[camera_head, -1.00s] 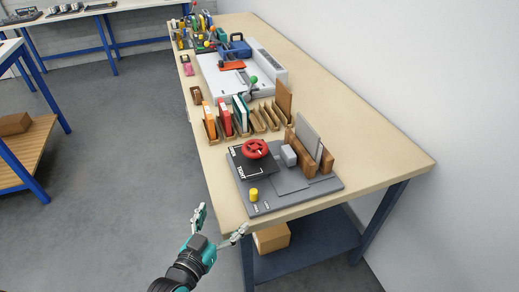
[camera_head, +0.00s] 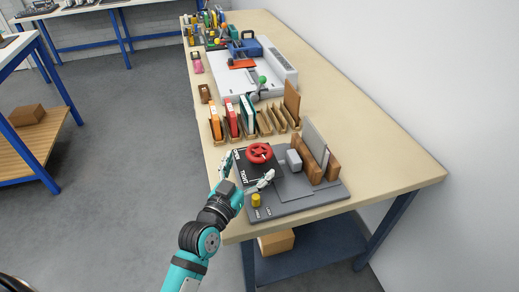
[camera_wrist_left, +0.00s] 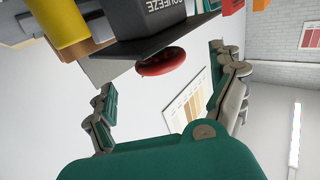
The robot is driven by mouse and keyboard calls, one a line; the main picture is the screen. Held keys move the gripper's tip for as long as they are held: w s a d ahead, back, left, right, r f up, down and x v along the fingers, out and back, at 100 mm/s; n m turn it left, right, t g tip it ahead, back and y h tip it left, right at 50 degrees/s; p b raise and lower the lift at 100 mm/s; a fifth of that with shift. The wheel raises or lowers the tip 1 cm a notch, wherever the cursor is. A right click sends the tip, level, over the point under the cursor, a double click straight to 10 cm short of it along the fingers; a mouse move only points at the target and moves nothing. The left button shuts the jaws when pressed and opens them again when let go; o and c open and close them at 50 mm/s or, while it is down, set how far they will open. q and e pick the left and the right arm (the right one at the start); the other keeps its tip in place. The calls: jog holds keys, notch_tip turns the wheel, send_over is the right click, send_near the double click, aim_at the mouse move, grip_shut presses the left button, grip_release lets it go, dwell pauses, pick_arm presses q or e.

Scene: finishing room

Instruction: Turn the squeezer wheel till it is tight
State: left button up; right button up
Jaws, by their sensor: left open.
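The squeezer wheel (camera_head: 259,152) is red and sits on top of a dark block with a panel marked "TIGHT" on the grey squeezer base (camera_head: 290,207). My left gripper (camera_head: 248,170) is open, with its fingers spread at the front left of the wheel. In the left wrist view, the red wheel (camera_wrist_left: 161,62) shows beyond the spread fingers, below the dark block marked "SQUEEZE" (camera_wrist_left: 150,12). Nothing is between the fingers, and the wheel looks apart from them. My right gripper is not in view.
A yellow knob (camera_head: 256,200) stands at the base's front left. A grey block (camera_head: 293,160) and upright wooden boards (camera_head: 312,165) stand right of the wheel. Books in a wooden rack (camera_head: 232,120) are behind. The table (camera_head: 385,160) is bare to the right.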

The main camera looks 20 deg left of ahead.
aim_at(265, 144)
pick_arm(q)
jog(key=w, duration=0.6)
jog(key=shift+w+d, duration=0.25)
jog(key=shift+d, duration=0.15)
jog(key=c, duration=1.1)
